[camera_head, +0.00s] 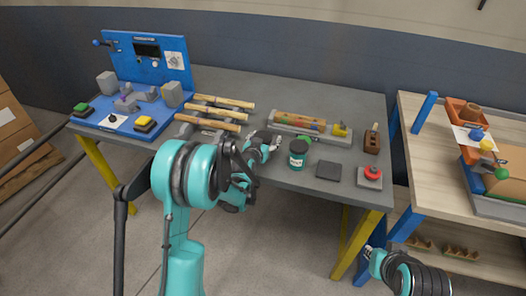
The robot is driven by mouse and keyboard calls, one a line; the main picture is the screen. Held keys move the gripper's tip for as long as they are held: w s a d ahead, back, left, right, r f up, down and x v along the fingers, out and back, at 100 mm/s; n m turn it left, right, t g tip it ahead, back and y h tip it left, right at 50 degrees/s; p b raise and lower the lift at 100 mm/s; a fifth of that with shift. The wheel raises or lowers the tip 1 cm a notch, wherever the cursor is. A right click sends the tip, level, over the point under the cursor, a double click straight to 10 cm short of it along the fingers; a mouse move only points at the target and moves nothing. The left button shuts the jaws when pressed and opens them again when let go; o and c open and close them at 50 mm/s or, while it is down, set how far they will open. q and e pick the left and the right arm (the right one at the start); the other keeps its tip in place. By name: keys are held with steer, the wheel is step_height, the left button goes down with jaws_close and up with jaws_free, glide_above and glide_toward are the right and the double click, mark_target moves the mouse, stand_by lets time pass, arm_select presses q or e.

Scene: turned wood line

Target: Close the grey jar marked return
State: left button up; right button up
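A small jar (298,157) stands upright near the front edge of the grey table. It looks dark green with a pale label and a dark grey top. The label is too small to read, and I cannot tell whether the dark top is a seated lid or an open rim. My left gripper (277,144) is just left of the jar, over the table, with a small gap visible between them. Its finger opening is too small to judge. My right gripper (369,252) is low at the right, off the table and far from the jar; its opening is unclear.
A dark square pad (329,170) and a red button box (370,176) lie right of the jar. A green round thing (306,139) and a tray with a turned wood piece (310,128) are behind. Wooden rods (212,114) lie left. A wooden bench (428,160) stands right.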

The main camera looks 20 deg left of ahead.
arm_select(q)
steer(key=c, duration=1.5)
steer(key=shift+c, duration=0.2)
step_height(320, 180, up, 9)
steer(key=p, duration=0.4)
steer(key=shift+c, duration=0.2)
steer(key=shift+r, duration=0.55)
steer(key=o, duration=0.7)
jaws_close()
